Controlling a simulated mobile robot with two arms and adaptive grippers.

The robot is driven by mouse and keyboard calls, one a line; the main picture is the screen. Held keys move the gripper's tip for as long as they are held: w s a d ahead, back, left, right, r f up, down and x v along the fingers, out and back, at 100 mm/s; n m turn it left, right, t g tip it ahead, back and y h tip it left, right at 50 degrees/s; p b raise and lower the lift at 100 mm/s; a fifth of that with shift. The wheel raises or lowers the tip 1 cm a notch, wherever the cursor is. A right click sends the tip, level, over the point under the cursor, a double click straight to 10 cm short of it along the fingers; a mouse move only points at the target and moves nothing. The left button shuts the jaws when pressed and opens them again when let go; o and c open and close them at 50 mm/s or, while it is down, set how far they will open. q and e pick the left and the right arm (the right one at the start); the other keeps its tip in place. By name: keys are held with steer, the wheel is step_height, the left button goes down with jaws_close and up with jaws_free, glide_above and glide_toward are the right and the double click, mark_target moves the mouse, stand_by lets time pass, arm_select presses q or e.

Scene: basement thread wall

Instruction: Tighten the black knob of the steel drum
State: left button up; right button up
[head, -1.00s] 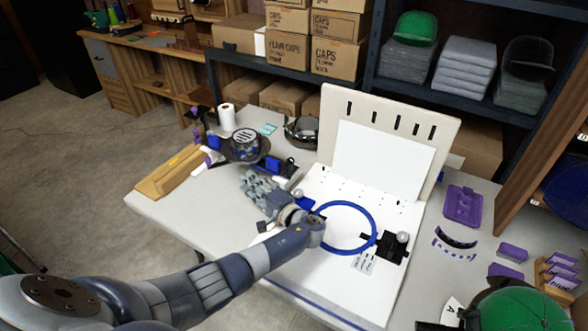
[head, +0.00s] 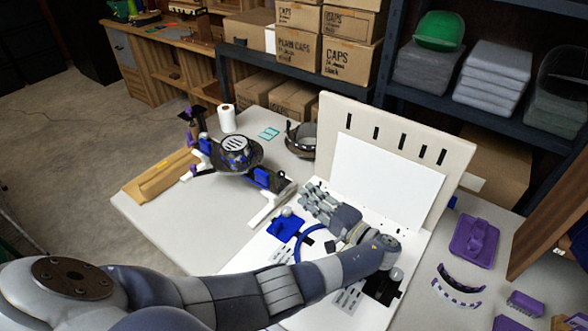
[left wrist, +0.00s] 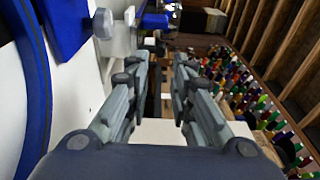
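A round dark-and-metal drum-like assembly (head: 235,152) stands on white feet at the back left of the table in the head view. It has blue parts at its side, and a dark piece (head: 281,181) sits at its right end. I cannot tell for sure which part is the black knob. A separate round steel-coloured band (head: 301,140) stands behind it to the right. My left gripper (head: 312,199) is over the white board, to the right of the assembly and apart from it. In the left wrist view, its two fingers (left wrist: 157,85) are spread and empty. My right gripper is not in view.
A blue hoop (head: 300,243) lies on the white board, partly behind my left arm. An upright slotted panel (head: 398,115) stands behind my gripper. Purple pieces (head: 475,240) lie right. The front-left tabletop is clear.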

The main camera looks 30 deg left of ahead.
mark_target(284, 177)
arm_select(q)
steer(key=shift+w+a, duration=0.3)
steer(key=shift+w, duration=0.1)
steer(key=x, duration=0.1)
steer(key=p+x, duration=0.1)
steer(key=x, duration=0.2)
steer(key=shift+s+a+r, duration=0.3)
steer(key=shift+s+a, duration=0.05)
steer(key=shift+a, duration=0.05)
steer(key=x, duration=0.3)
steer(key=shift+w+a+f+p, duration=0.2)
steer(key=shift+w+a+p, duration=0.1)
steer(key=shift+a, duration=0.4)
steer(key=shift+w+a, duration=0.15)
steer(key=shift+a, duration=0.1)
jaws_close()
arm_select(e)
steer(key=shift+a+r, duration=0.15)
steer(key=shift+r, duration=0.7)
